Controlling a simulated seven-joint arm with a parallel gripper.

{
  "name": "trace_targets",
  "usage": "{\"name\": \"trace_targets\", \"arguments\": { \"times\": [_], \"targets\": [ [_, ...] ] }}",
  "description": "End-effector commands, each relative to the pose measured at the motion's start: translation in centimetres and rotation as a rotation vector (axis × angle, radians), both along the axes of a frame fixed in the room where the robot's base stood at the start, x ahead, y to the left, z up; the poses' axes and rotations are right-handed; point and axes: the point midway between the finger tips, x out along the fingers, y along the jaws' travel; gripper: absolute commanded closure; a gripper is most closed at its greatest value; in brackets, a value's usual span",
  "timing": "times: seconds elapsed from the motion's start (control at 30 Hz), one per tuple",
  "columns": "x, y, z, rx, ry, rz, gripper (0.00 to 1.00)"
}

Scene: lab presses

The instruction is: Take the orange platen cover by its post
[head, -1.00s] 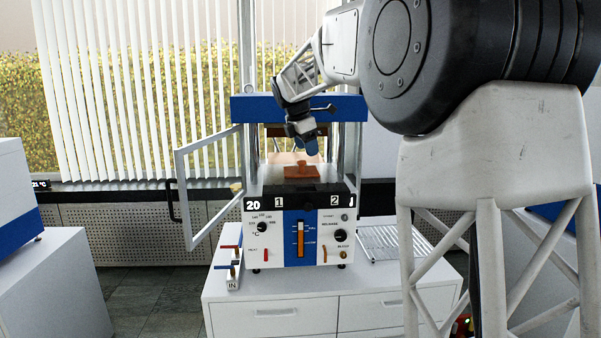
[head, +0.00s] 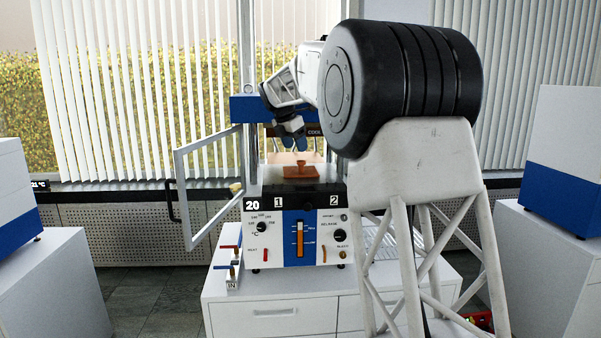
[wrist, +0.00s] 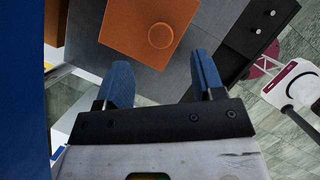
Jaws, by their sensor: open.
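The orange platen cover (head: 301,172) lies flat inside the press, on its lower platen, with a short round post standing up from its middle. In the wrist view the orange cover (wrist: 125,30) and the round top of its post lie ahead of the fingertips. My gripper (head: 291,146) has blue fingers and is above the cover, slightly left of the post in the head view. In the wrist view my gripper (wrist: 162,75) is open and empty, its two fingers spread wide. The post is beyond the fingertips, roughly in line with the gap, and nothing touches it.
The press (head: 290,228) has a blue top beam (head: 245,108) and metal columns close around the opening. Its guard door (head: 183,200) stands swung open at left. A wire rack (head: 378,240) is partly hidden behind my arm. White cabinet units stand on both sides.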

Motion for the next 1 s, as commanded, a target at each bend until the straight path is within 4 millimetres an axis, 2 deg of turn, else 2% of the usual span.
{"name": "trace_targets", "arguments": {
  "times": [0.3,0.77,1.0],
  "targets": [
    [0.5,-0.7,-2.1,0.000,0.002,-0.002,0.38],
    [0.6,-0.9,-2.7,0.000,0.001,-0.001,0.38],
    [1.1,-1.6,-4.7,0.000,0.002,-0.002,0.38]
  ]
}}
